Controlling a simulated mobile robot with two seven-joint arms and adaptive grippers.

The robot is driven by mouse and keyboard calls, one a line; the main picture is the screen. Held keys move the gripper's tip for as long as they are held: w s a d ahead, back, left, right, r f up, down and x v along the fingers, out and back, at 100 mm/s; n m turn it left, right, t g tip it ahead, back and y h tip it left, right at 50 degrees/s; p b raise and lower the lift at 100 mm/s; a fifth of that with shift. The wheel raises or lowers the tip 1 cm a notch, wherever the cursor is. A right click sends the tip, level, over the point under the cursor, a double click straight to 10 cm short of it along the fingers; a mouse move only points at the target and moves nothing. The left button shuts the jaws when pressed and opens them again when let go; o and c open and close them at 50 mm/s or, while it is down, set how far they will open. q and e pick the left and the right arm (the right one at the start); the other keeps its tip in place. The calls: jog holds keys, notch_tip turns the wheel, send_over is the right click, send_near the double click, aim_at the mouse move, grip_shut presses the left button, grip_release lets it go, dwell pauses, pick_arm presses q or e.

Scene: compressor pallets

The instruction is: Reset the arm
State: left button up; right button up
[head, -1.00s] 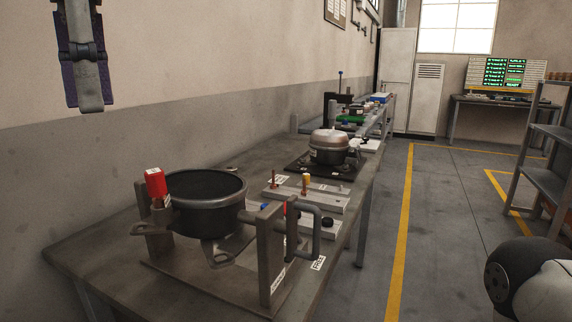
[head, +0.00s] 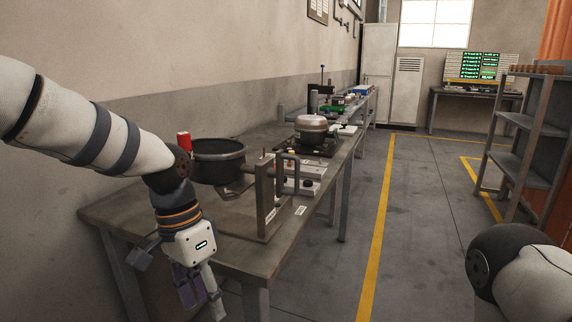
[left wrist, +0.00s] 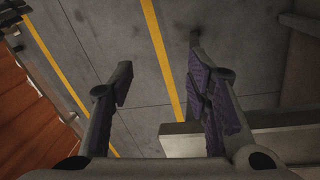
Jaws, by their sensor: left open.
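My left arm comes in from the left in the head view and bends down at the near end of the workbench (head: 225,262). Its gripper (head: 198,292) hangs low in front of the bench's near edge, pointing down. In the left wrist view the two fingers (left wrist: 160,88) are apart with nothing between them, over the grey floor with yellow lines. My right gripper is not in view; only a rounded part of my right arm shows at the lower right of the head view.
A dark pot (head: 218,160) sits in a fixture beside a red block (head: 184,141). A domed compressor (head: 311,130) stands farther along the bench. A shelf rack (head: 525,150) stands at right. The floor between is clear. A screen (head: 478,68) is at the back.

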pick_arm(q)
jog(key=s+a+f+n, duration=0.1)
jog(key=s+f+n, duration=0.1)
jog(key=s+f, duration=0.75)
jog(key=s+f+n, duration=0.2)
jog(key=s+f, duration=0.4)
jog(key=f, duration=0.6)
jog(key=s+a+f+n+y, duration=0.1)
jog(key=s+a, duration=0.3)
jog(key=s, duration=0.5)
jog(key=s+a+f+n, duration=0.3)
jog(key=s+a, duration=0.1)
jog(key=s, duration=0.4)
jog(key=shift+s+y, duration=0.35)
jog(key=shift+y, duration=0.05)
